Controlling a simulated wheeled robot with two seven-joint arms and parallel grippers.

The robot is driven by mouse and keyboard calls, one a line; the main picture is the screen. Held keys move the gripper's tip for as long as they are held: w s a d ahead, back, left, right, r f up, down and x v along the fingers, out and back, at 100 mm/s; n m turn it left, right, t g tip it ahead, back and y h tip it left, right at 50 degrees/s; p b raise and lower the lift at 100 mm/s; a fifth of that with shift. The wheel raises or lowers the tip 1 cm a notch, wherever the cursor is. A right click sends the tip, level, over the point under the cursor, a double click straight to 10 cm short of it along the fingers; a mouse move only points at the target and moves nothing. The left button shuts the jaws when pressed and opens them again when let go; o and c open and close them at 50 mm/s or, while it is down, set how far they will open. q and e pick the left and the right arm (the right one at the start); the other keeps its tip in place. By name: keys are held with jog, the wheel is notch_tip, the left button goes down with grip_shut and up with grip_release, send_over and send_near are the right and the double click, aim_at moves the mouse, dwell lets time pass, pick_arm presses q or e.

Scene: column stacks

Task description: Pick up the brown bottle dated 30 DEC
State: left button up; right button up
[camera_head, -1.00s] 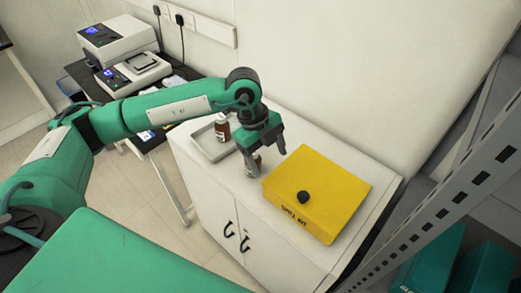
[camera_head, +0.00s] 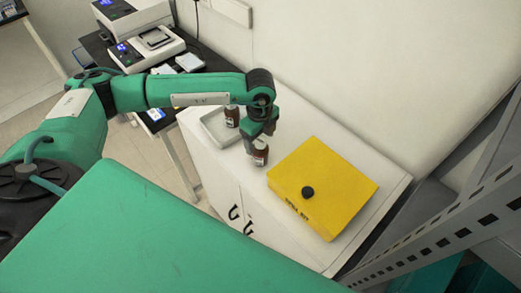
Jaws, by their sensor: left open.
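A brown bottle (camera_head: 260,156) with a pale label stands on the white cabinet top, just left of the yellow box. A second brown bottle (camera_head: 232,117) with a pale label stands in the shallow white tray (camera_head: 211,137). The dates on both labels are too small to read. My left gripper (camera_head: 259,142) points down at the bottle by the yellow box, its open fingers at the bottle's upper part and hiding its top. I cannot tell whether they touch it. My right gripper is out of view.
The yellow spill kit box (camera_head: 335,178) with a black knob lies close to the right of the nearer bottle. A grey perforated metal upright (camera_head: 450,215) stands at the right. A wall rises behind the cabinet (camera_head: 215,178). Instruments stand on a black table at the left.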

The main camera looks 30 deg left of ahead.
aim_at(261, 149)
pick_arm(q)
jog(key=f, duration=0.1)
jog(key=f+p, duration=0.1)
jog(key=f, duration=0.1)
jog(key=shift+s+d+f+p, duration=0.2)
jog(key=shift+s+d+p, duration=0.05)
jog(key=shift+s+p, duration=0.1)
jog(key=shift+f, duration=0.55)
jog(key=c, duration=1.2)
jog(key=shift+o, duration=0.2)
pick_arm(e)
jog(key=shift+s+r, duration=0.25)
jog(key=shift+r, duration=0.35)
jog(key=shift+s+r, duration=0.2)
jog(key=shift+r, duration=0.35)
pick_arm(q)
jog(key=shift+r, duration=0.1)
